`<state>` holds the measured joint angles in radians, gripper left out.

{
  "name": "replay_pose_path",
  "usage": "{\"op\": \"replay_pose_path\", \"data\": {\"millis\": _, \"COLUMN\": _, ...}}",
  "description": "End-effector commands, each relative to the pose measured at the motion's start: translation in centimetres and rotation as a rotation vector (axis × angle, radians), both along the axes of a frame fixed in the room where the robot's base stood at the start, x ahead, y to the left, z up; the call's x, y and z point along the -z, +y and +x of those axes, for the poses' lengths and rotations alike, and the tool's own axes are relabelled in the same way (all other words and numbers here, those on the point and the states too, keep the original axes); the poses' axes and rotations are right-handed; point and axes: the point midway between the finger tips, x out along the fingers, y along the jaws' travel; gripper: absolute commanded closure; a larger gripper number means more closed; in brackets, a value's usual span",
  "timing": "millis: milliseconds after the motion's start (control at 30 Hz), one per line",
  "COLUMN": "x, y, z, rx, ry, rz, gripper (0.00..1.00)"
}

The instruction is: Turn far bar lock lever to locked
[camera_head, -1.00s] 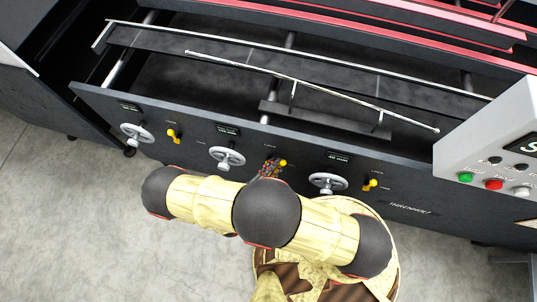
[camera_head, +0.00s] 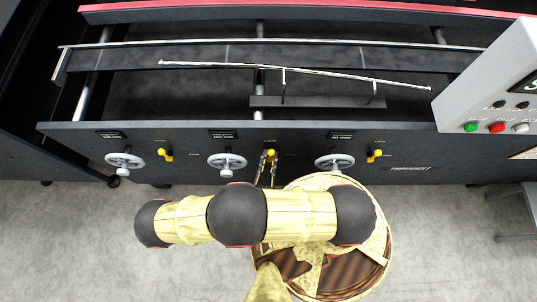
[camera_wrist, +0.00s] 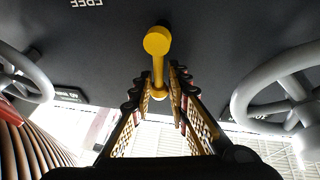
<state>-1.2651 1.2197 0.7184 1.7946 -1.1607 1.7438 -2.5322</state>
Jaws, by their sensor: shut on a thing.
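Three yellow levers show on the dark front panel in the head view: a left one (camera_head: 165,154), a middle one (camera_head: 270,154) and a right one (camera_head: 375,155). I cannot tell from the labels which is the far bar lock lever. My gripper (camera_head: 267,165) is at the middle lever, reaching it from the front. In the wrist view, the two fingers of my gripper (camera_wrist: 161,84) stand on either side of that yellow lever (camera_wrist: 158,45), shut on its stem. Its round knob sticks out beyond the fingertips. An inverted FREE label (camera_wrist: 86,3) shows at upper left.
Grey handwheels stand on both sides of the gripped lever, left (camera_head: 227,163) and right (camera_head: 335,163), close to my fingers in the wrist view. A third handwheel (camera_head: 125,163) is further left. A control box (camera_head: 500,95) with buttons juts out at right.

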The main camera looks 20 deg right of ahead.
Motion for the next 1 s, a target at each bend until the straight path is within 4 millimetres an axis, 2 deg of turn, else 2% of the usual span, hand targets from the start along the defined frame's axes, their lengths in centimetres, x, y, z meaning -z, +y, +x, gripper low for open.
{"op": "replay_pose_path", "data": {"millis": 600, "x": 0.06, "y": 0.09, "z": 0.03, "rx": -0.001, "ry": 0.015, "rz": -0.039, "gripper": 1.0}}
{"op": "replay_pose_path", "data": {"millis": 633, "x": 0.06, "y": 0.09, "z": 0.02, "rx": -0.001, "ry": 0.015, "rz": -0.039, "gripper": 0.83}}
{"op": "replay_pose_path", "data": {"millis": 1000, "x": 0.03, "y": 0.04, "z": 0.01, "rx": 0.0, "ry": 0.016, "rz": -0.039, "gripper": 0.62}}
